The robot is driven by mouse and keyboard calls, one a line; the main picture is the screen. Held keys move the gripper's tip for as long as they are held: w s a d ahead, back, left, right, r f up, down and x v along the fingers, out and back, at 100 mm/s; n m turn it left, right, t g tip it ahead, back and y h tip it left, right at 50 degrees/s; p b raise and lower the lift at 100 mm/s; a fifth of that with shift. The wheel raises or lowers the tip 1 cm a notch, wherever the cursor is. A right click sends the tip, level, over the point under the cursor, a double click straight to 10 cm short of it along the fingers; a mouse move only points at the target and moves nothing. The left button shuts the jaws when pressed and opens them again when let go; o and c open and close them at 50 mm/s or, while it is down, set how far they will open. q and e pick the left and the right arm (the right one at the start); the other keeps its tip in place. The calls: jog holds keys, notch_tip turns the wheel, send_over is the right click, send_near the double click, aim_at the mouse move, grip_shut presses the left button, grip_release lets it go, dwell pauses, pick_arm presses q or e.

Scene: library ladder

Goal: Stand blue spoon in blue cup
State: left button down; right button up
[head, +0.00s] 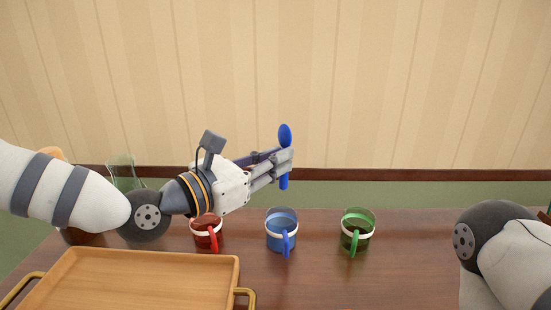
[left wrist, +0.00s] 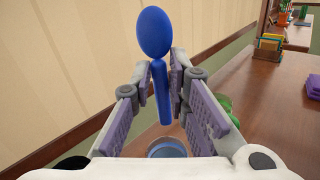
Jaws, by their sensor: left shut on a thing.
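The blue spoon (head: 284,136) is held upright, bowl up, in my left gripper (head: 287,160), which is shut on its handle. In the left wrist view the spoon (left wrist: 158,80) stands between the purple finger pads of the left gripper (left wrist: 164,88). The blue cup (head: 282,232) stands on the table below the spoon, with a white band and its handle toward me. In the left wrist view the cup's rim (left wrist: 167,148) shows partly beyond the spoon's lower end. The spoon is clear above the cup. My right gripper is out of view; only part of that arm shows.
A red cup (head: 206,233) stands left of the blue cup and a green cup (head: 357,232) stands right of it. A wooden tray (head: 140,285) with brass handles lies at front left. The table (head: 410,250) is bare right of the green cup. A wall (head: 400,90) stands behind.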

pick_arm(q)
notch_tip(320, 180, down, 6)
jog(key=b, duration=0.3)
jog(key=shift+r, duration=0.15)
jog(key=shift+f, duration=2.8)
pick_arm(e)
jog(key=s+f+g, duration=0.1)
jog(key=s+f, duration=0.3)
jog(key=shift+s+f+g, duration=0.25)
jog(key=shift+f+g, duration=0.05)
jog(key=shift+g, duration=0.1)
pick_arm(q)
jog(key=c, duration=1.5)
grip_release()
jog(key=shift+o, duration=0.2)
send_near(280, 188)
jog(key=s+f, duration=0.1)
jog(key=a+f, duration=0.1)
jog(key=f, duration=0.1)
jog(key=s+a+f, duration=0.1)
jog(key=shift+s+a+f, duration=0.15)
jog(key=shift+s+a, duration=0.1)
jog(key=shift+s, duration=0.05)
